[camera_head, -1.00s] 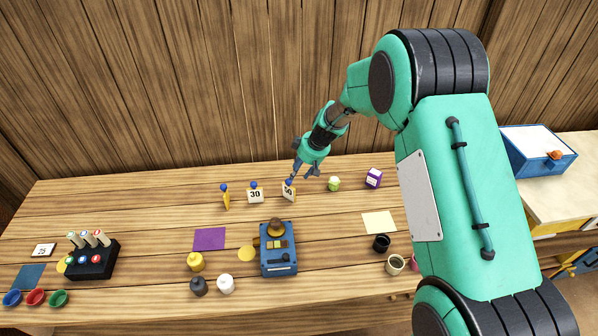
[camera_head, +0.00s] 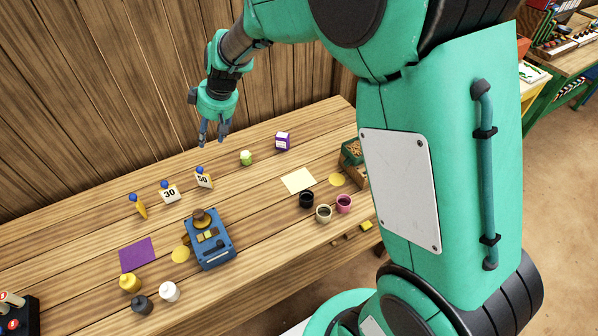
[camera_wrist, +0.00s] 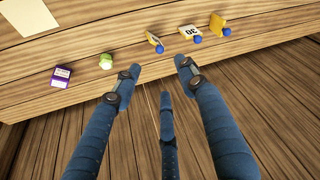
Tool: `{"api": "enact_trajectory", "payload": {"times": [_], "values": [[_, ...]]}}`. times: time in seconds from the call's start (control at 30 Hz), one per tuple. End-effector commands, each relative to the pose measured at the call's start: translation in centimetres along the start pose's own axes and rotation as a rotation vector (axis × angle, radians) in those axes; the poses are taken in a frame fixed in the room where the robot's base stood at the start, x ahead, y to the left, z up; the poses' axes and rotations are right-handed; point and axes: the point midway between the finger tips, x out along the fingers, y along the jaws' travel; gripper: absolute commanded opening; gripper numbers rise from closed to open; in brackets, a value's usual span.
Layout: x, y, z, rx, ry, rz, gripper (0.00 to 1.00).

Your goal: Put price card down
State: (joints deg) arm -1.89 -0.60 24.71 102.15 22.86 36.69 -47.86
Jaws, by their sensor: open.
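The price card marked 50 (camera_head: 204,181) stands on the wooden table with a blue ball at its top. My gripper (camera_head: 213,140) is open and empty, raised above and behind it, apart from it. In the wrist view the 50 card (camera_wrist: 154,42) is beyond my spread fingers (camera_wrist: 156,82), seen nearly edge-on. The card marked 30 (camera_head: 169,193) stands to its left, and a yellow card (camera_head: 139,207) with a blue ball stands further left, its face turned away.
A lime green item (camera_head: 246,158) and a purple box (camera_head: 282,141) stand right of the cards. A blue device (camera_head: 211,248) with a brown knob is in front. Several small pots stand nearer the front edge. The wooden wall rises close behind my gripper.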

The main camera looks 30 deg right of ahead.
Motion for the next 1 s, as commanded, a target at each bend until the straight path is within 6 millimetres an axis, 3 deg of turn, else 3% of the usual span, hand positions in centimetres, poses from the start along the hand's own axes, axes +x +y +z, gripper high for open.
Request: {"api": "enact_trajectory", "payload": {"times": [0.03, 0.2, 0.5, 0.8, 1.0], "values": [[-2.2, -0.6, 0.5, 0.016, 0.006, 0.01, 0.42], [-8.2, -2.5, 3.0, 0.078, 0.012, 0.04, 0.42], [-17.0, -6.2, 8.8, 0.197, 0.025, 0.101, 0.42], [-23.4, -9.9, 16.2, 0.324, 0.047, 0.173, 0.42], [-26.3, -12.1, 21.6, 0.415, 0.067, 0.224, 0.42]]}}
